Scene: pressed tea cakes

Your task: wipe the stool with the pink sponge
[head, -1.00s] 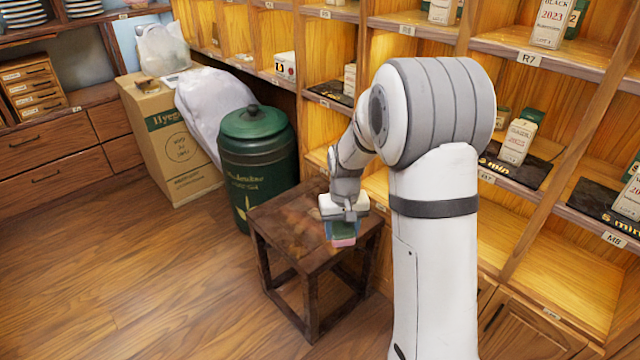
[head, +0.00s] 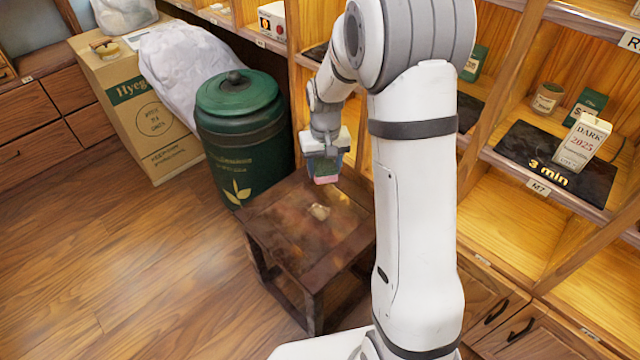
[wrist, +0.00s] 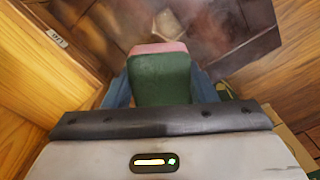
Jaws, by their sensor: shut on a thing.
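The stool (head: 290,243) is dark brown wood with a square top, mottled with reddish and dull patches. The sponge (head: 326,179) has a green layer over a pink layer. My gripper (head: 325,160) is shut on it, pink side down, over the stool's back part. I cannot tell whether the sponge touches the top. In the wrist view the sponge (wrist: 160,75) sits between the blue fingers of my gripper (wrist: 160,90), its pink edge facing the stool top (wrist: 215,35). A small pale lump (head: 318,211) lies near the middle of the stool top.
A green lidded canister (head: 243,135) stands close behind the stool's left side. A cardboard box (head: 140,115) and a white sack (head: 190,75) are farther left. Wooden shelves (head: 530,215) with tea goods line the right. The floor (head: 120,270) at front left is clear.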

